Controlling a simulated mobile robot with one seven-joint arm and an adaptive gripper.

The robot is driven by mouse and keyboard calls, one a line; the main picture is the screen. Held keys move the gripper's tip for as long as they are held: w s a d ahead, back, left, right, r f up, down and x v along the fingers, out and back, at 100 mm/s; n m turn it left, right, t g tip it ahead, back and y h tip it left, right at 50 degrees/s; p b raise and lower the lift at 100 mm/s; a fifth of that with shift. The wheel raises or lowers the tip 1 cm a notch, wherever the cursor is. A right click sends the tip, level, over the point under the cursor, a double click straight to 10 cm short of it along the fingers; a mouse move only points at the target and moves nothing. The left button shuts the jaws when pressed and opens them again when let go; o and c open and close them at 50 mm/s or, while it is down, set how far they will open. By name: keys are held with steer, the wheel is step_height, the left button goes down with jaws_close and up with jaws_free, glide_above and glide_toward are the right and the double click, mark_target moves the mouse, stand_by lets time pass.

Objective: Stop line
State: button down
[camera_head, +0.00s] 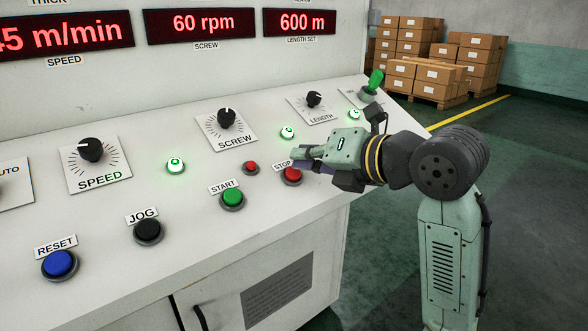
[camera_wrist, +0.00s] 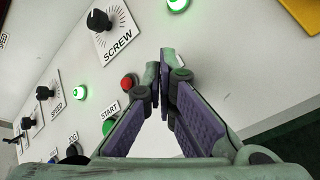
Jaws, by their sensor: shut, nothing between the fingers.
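The red STOP button (camera_head: 291,175) sits on the sloped white panel (camera_head: 190,215), with its STOP label (camera_head: 282,166) just above it, partly covered. My gripper (camera_head: 306,158) is shut and empty, with its fingertips close to the button on its upper right. I cannot tell whether they touch it. In the wrist view my closed fingertips (camera_wrist: 165,56) point at the panel, and the STOP button is hidden behind the fingers. A small red lamp (camera_head: 250,168) lies left of the button; it also shows in the wrist view (camera_wrist: 128,82).
The green START button (camera_head: 232,197), black JOG button (camera_head: 149,231) and blue RESET button (camera_head: 60,264) line the front. The SCREW knob (camera_head: 227,118) and a green-handled lever (camera_head: 373,82) stand farther back. Green lamps (camera_head: 175,166) glow. Displays read 60 rpm (camera_head: 200,24) and 600 m.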

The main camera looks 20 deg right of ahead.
steer(key=shift+s+r, duration=0.1)
steer(key=shift+r, duration=0.15)
steer(key=shift+s+d+r+p, duration=0.15)
steer(key=shift+s+r+p, duration=0.25)
steer(key=shift+r, duration=0.35)
steer(key=shift+s+d+r+p, duration=0.15)
steer(key=shift+s+r+p, duration=0.25)
steer(key=shift+r, duration=0.35)
steer(key=shift+s+d+r+p, duration=0.2)
steer(key=shift+r+p, duration=0.25)
steer(key=shift+r, duration=0.3)
